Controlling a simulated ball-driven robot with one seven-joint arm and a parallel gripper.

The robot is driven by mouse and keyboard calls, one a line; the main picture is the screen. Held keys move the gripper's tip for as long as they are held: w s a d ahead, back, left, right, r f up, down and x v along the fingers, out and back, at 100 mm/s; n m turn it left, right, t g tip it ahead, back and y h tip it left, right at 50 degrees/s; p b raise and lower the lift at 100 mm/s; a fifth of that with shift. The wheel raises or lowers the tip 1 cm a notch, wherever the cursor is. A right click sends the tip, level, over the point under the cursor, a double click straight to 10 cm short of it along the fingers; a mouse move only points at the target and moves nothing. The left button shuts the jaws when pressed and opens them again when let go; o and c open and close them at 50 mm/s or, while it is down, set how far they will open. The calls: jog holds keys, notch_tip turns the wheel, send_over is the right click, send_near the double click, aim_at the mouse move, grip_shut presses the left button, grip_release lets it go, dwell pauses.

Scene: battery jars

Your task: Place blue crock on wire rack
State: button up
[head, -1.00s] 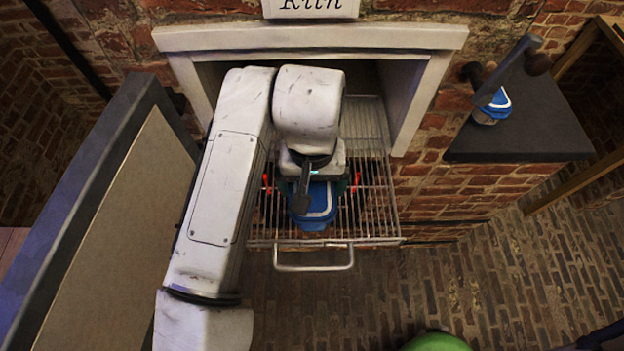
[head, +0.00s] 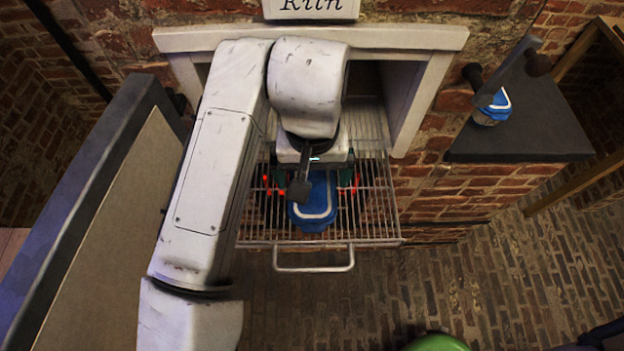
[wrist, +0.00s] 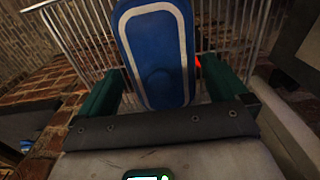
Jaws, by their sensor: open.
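The blue crock (head: 314,204) with a white line on its lid is on the pulled-out wire rack (head: 372,205), near the middle of its front part. In the wrist view the blue crock (wrist: 158,48) lies between my fingers, with gaps on both sides. My gripper (head: 312,180) is open, its green fingers spread wide on either side of the crock; it also shows in the wrist view (wrist: 165,88). The crock's underside is hidden, and my wrist covers part of its back edge in the head view.
The rack extends from a white-framed kiln opening (head: 375,80), with a handle (head: 313,262) at its front. A second blue and white jar (head: 493,108) stands on a dark shelf (head: 540,125) at right. A grey-edged panel (head: 110,210) stands at left. A green object (head: 437,342) is at the bottom.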

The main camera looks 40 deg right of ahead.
notch_tip(320, 180, up, 8)
jog(key=shift+r, duration=0.15)
dwell(0.4)
